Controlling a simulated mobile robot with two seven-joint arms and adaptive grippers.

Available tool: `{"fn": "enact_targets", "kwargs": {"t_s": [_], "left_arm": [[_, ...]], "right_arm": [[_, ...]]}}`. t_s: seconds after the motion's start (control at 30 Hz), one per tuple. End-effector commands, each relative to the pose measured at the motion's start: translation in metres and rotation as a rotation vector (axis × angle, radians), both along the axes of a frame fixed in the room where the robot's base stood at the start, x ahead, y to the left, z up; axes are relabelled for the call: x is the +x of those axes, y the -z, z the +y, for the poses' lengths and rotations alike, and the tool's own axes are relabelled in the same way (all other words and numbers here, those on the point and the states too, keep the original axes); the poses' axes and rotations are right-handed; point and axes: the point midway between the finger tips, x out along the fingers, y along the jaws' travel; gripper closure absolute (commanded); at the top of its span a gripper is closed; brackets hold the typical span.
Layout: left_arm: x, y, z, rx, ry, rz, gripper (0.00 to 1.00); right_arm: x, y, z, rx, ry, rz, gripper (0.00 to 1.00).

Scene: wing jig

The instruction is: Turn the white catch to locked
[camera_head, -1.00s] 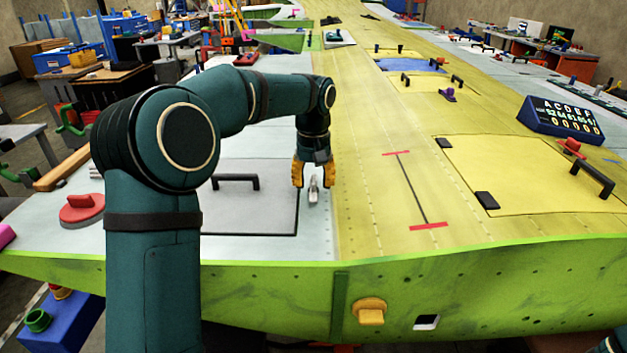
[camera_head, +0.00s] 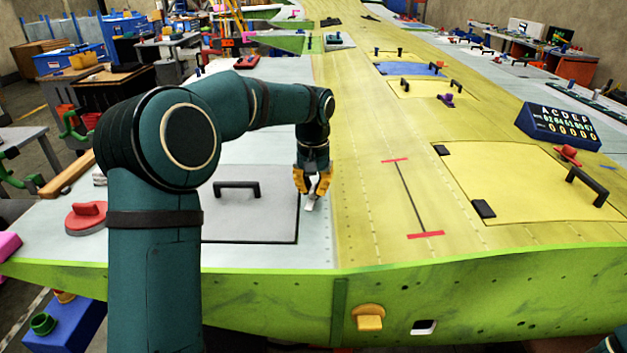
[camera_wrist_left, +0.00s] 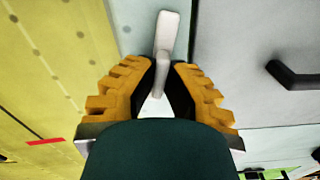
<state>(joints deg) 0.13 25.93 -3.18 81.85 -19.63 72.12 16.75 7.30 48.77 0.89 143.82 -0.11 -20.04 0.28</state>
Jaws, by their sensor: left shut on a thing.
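The white catch (camera_head: 311,204) lies on the pale wing skin, just right of the grey hatch panel (camera_head: 250,226). In the left wrist view the catch (camera_wrist_left: 166,40) is a narrow white lever with a rounded end, reaching between my fingers. My left gripper (camera_head: 312,190) points down at the catch, its yellow fingers shut on it. The left wrist view shows the gripper (camera_wrist_left: 163,90) with a dark pad on each side of the lever. The fingers hide the catch's near part. My right gripper is not in view.
A black handle (camera_head: 237,187) stands on the grey panel. A red round piece (camera_head: 86,219) lies at the left. Right of the catch are a red-ended black line (camera_head: 410,198) and a yellow panel with a black handle (camera_head: 587,186). The green wing edge (camera_head: 480,285) runs along the front.

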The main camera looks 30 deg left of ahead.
Motion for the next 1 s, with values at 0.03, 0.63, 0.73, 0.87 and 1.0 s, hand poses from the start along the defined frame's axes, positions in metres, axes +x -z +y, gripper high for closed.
{"fn": "enact_targets", "kwargs": {"t_s": [0.03,0.63,0.73,0.87,1.0], "left_arm": [[-0.001,-0.002,0.001,0.0,0.04,0.006,1.0],[-0.001,-0.001,0.003,-0.002,0.609,0.007,1.0],[-0.001,-0.001,0.002,-0.003,0.705,0.008,1.0],[-0.001,-0.001,0.003,-0.002,0.829,0.008,1.0],[0.0,-0.001,0.004,-0.003,0.96,0.006,1.0]], "right_arm": [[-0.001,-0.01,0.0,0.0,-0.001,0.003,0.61],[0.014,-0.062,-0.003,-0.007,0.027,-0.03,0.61],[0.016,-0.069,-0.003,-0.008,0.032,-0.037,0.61],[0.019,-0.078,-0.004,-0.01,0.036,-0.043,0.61],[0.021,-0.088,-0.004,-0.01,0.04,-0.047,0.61]]}}
